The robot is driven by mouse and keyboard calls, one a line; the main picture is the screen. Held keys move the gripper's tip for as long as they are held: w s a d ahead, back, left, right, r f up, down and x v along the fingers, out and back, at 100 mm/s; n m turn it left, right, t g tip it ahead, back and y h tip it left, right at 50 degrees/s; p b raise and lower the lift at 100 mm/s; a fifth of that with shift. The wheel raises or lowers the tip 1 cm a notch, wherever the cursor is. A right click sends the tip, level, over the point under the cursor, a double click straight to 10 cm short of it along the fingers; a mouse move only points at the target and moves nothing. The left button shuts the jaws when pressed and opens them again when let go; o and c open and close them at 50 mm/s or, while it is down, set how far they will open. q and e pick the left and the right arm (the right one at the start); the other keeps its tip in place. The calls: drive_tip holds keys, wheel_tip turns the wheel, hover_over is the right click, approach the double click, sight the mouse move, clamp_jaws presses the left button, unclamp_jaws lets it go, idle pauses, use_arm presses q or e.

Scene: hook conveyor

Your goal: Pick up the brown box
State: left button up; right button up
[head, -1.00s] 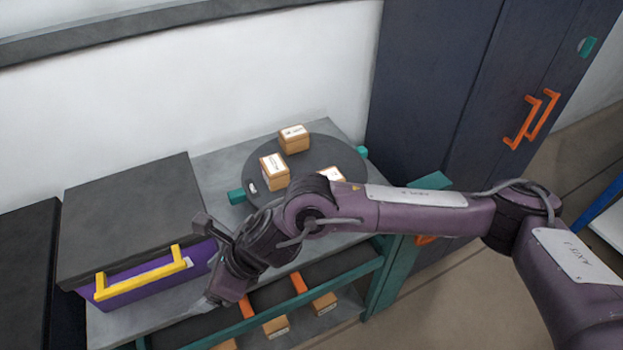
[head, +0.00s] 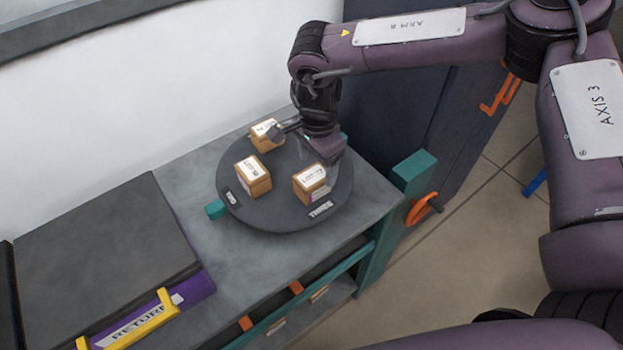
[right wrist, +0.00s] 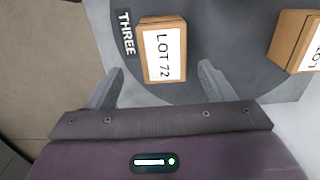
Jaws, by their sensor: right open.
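Three brown boxes with white labels stand on a dark round turntable (head: 285,212): a front right box (head: 310,184) beside the "THREE" plate, a left box (head: 253,177) near another plate, and a back box (head: 265,136). My right gripper (head: 305,147) is open and empty, above the back right of the turntable, behind the front right box. In the right wrist view, the box labelled "LOT 72" (right wrist: 163,52) lies ahead, lined up between the spread fingertips (right wrist: 162,68). A second box (right wrist: 296,42) is farther right there. My left gripper is out of view.
Teal posts (head: 413,170) edge the grey table (head: 185,180). A dark cabinet (head: 385,120) and white wall are behind. More boxes sit on a lower shelf.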

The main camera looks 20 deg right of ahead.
sight(313, 176)
drive_tip(key=f+p, duration=0.1)
drive_tip(key=f, duration=0.1)
drive_tip(key=a+f+p, duration=0.1)
drive_tip(key=f, duration=0.1)
drive_tip(key=shift+w+f, duration=0.1)
drive_tip(key=shift+f, duration=0.5)
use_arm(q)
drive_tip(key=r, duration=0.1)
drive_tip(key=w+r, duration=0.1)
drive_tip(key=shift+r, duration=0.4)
use_arm(e)
drive_tip(key=shift+d, duration=0.1)
drive_tip(key=c, duration=1.1)
